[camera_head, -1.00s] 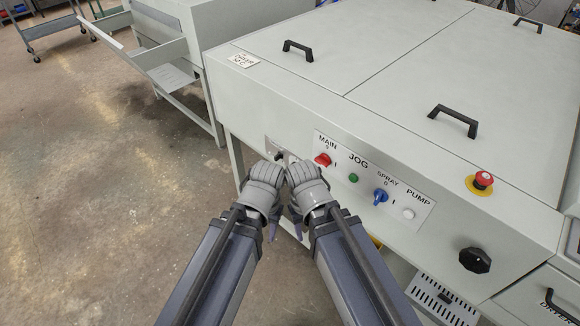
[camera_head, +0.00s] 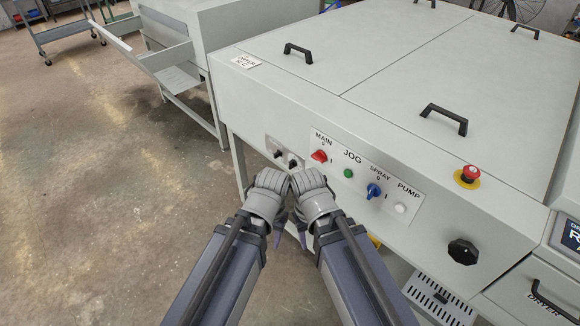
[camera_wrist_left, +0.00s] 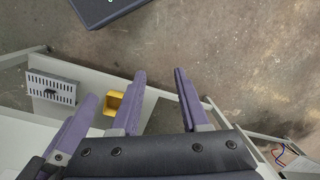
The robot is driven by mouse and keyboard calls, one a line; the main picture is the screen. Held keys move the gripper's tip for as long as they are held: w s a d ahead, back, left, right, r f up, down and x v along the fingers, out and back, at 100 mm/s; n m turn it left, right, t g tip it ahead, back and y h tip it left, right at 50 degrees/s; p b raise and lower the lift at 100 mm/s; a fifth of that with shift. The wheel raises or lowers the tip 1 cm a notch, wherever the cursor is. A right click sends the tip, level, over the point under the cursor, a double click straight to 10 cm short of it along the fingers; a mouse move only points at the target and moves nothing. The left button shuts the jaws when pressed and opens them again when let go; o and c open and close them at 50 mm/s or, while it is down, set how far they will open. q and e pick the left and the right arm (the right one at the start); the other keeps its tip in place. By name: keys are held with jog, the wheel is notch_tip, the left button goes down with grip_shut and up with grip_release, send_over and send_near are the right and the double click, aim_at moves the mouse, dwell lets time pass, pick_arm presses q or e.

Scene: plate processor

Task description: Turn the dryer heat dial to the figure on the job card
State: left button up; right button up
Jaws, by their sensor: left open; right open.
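A small white card (camera_head: 246,62) lies on the machine's top at its left corner; it seems to read DRYER with a figure too small to read surely. A large black dial (camera_head: 463,251) sits low on the machine's front at right; its label and setting cannot be read. My left gripper (camera_head: 277,238) and right gripper (camera_head: 301,238) hang side by side before the front panel, mostly hidden behind my wrists. Both are open and touch no dial. The left wrist view shows my left gripper's purple fingers (camera_wrist_left: 158,82) spread, with nothing between them.
A unit with a display (camera_head: 571,236) and DRYER label stands at right.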

pick_arm(q)
jog(key=w+d+f+n+h+b, duration=0.5)
jog(key=w+d+f+n+b, duration=0.15)
jog(key=f+b, duration=0.3)
jog(key=n+t+h+b, duration=0.9)
jog(key=n+t+b, duration=0.4)
jog(key=n+b, duration=1)
send_near(289, 166)
jog(key=w+n+p, duration=0.1)
jog(key=shift+s+d+x, duration=0.1)
jog(key=shift+d+x, duration=0.05)
jog(key=shift+x, duration=2)
jog(key=shift+s+d+x, duration=0.1)
jog(key=shift+s+x, duration=0.05)
jog(key=shift+x, duration=2)
grip_shut()
